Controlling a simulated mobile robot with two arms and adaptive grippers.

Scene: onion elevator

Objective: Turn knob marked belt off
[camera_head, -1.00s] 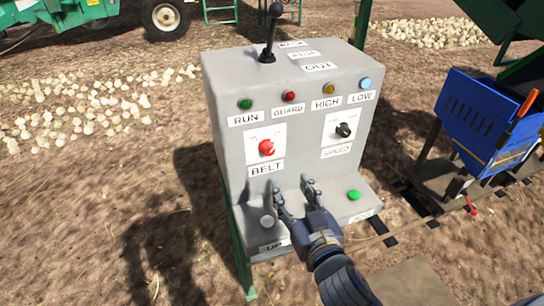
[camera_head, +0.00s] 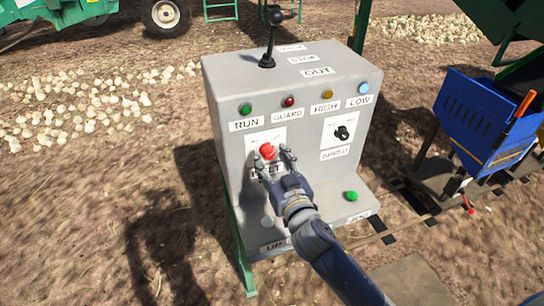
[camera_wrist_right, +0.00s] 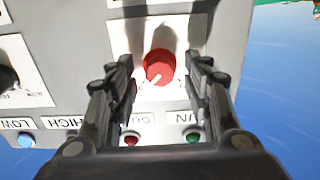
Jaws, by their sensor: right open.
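The red belt knob (camera_head: 267,151) sits on a white plate on the front of the grey control box (camera_head: 230,90). The BELT label below it is partly covered by my gripper. My right gripper (camera_head: 273,160) is open, with its fingertips just below and beside the knob. In the right wrist view the red knob (camera_wrist_right: 159,67) shows between the two open fingers (camera_wrist_right: 165,85), with a gap on each side. Its white pointer mark points toward the lower left there. My left gripper is not in view.
The black speed knob (camera_head: 342,132) is to the right on the same face. Indicator lamps sit above, and a black lever (camera_head: 270,38) stands on top. A green button (camera_head: 351,196) is on the lower ledge. A blue bin (camera_head: 487,120) stands to the right.

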